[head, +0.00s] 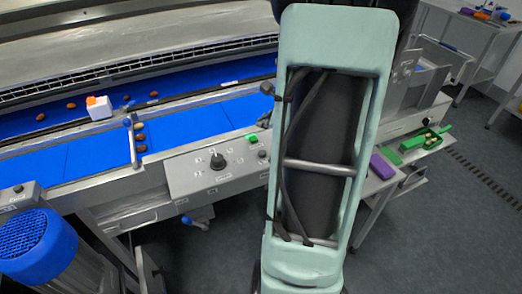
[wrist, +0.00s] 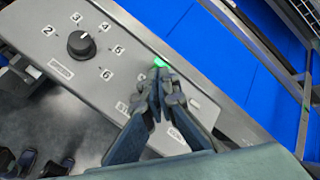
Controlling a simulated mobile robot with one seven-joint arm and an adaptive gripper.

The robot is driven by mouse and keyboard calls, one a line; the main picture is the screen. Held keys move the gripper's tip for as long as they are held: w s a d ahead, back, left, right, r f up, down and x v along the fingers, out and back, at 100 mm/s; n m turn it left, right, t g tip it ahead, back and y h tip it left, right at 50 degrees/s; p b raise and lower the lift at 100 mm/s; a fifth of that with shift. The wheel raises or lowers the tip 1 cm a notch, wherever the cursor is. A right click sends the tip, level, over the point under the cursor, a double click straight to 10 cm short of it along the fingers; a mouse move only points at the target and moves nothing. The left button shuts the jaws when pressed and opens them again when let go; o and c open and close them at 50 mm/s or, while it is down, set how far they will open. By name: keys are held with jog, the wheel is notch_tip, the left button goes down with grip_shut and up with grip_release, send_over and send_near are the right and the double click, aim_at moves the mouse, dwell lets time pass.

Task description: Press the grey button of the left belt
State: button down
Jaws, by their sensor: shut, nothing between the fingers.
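My gripper (wrist: 158,82) is shut and empty in the wrist view, its fingertips over the control panel (wrist: 120,75), right beside a lit green button (wrist: 161,62). I cannot tell whether they touch it. The green button also shows in the head view (head: 252,138), where my arm hides the gripper. At the far left of the head view, a small grey box (head: 20,199) has a small dark or grey button (head: 18,188) on top. I cannot make out its exact colour. My fingers hide part of the panel's lower labels.
A black rotary knob (head: 217,161) with number labels stands on the panel. Blue belts (head: 95,155) carry several dates and a white-and-orange block (head: 99,107). A blue motor (head: 36,238) sits front left. A purple box (head: 382,166) and green tray (head: 415,142) are at right.

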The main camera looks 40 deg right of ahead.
jog(key=shift+f, duration=0.1)
jog(key=b, duration=0.7)
send_over(263, 153)
notch_tip(263, 153, down, 8)
jog(key=shift+r, duration=0.15)
jog(key=shift+f+b, duration=0.4)
jog(key=shift+f, duration=0.05)
dwell(0.8)
jog(key=shift+f+b, duration=0.45)
jog(key=shift+b, duration=0.2)
jog(key=shift+s+f+b, duration=0.1)
jog(key=shift+f+b, duration=0.35)
jog(key=shift+b, duration=0.1)
dwell(0.5)
dwell(0.3)
jog(key=shift+r+p, duration=0.65)
jog(key=shift+r, duration=0.25)
jog(key=shift+r, duration=0.1)
